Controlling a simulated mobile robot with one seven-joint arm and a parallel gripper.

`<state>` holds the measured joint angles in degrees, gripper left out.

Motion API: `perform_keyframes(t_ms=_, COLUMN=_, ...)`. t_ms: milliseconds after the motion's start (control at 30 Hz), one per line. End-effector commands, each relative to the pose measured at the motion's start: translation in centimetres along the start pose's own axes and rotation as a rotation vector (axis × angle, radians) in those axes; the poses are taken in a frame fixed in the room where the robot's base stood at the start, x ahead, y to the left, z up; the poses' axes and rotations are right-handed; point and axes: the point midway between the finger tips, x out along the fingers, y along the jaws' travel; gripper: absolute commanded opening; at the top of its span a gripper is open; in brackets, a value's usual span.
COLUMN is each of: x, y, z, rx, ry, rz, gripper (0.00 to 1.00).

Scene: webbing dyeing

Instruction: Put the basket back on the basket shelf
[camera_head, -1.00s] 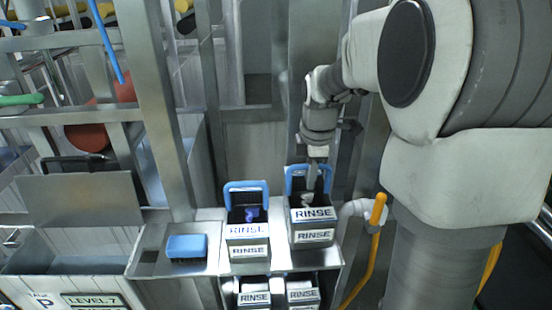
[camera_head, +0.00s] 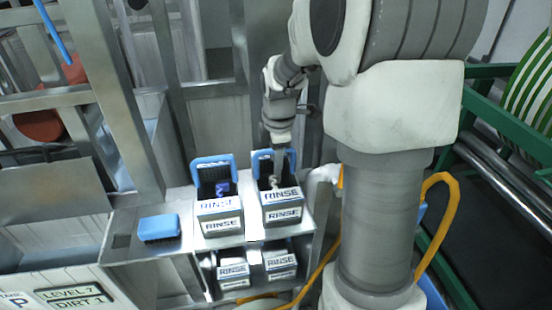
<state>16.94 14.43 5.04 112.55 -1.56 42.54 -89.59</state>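A grey basket with a blue rim or handle and a RINSE label (camera_head: 282,196) sits upright at the right end of the upper level of the metal shelf (camera_head: 190,247). My gripper (camera_head: 276,166) points down at this basket, with its fingers at the blue handle and over the opening. The fingers are small and partly hidden, so I cannot tell whether they grip the handle. A matching RINSE basket (camera_head: 219,207) stands beside it on the left, with something dark and blue-purple inside.
More RINSE-labelled baskets (camera_head: 233,271) are on the lower level. A blue brush-like block (camera_head: 159,228) lies on the shelf's left part. A metal tank (camera_head: 50,230) is at left. A green frame with rollers (camera_head: 500,190) and an orange hose (camera_head: 440,205) are at right.

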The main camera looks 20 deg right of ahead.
Motion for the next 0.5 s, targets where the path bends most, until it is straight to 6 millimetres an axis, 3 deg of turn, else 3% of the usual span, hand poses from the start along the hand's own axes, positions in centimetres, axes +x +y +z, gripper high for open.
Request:
perform_keyframes(t_ms=333, x=-0.3, y=0.1, z=0.0, rx=0.000, ry=0.000, rz=0.001, gripper=0.48)
perform_keyframes(t_ms=500, x=-2.5, y=0.2, z=0.0, rx=0.000, ry=0.000, rz=0.006, gripper=0.48)
